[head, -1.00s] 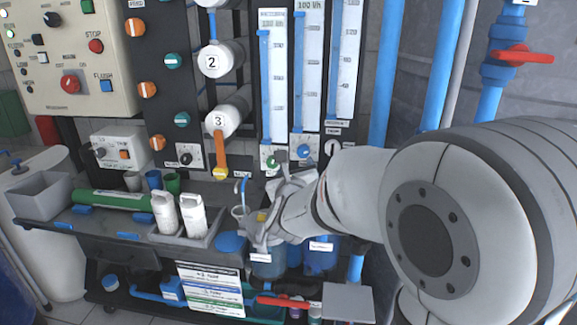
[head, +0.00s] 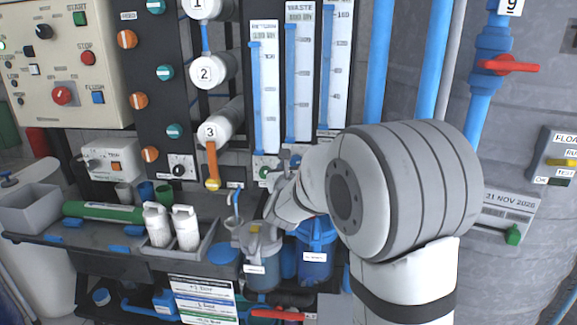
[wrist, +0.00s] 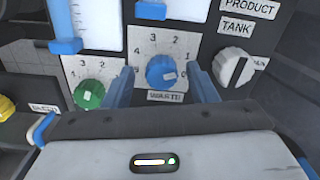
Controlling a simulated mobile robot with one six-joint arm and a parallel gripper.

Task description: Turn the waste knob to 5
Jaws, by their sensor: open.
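The waste knob (wrist: 161,72) is blue and sits on a light dial plate above a WASTE label in the wrist view. Numbers are arranged around it, with 2 and 3 above. A small white mark shows on its right part; the exact setting is hard to read. My gripper (wrist: 162,86) is open, with one blue finger on each side of the knob. I cannot tell whether the fingers touch it. In the head view my gripper (head: 284,163) is at the foot of the flow tubes and largely hides the waste knob.
A green knob (wrist: 89,94) is close on the left and a black-and-white knob (wrist: 235,67) is on the right. Flow tubes (head: 300,75) rise above. Below are filter housings (head: 315,250) and a shelf with white bottles (head: 187,228). A red valve handle (head: 508,65) is at upper right.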

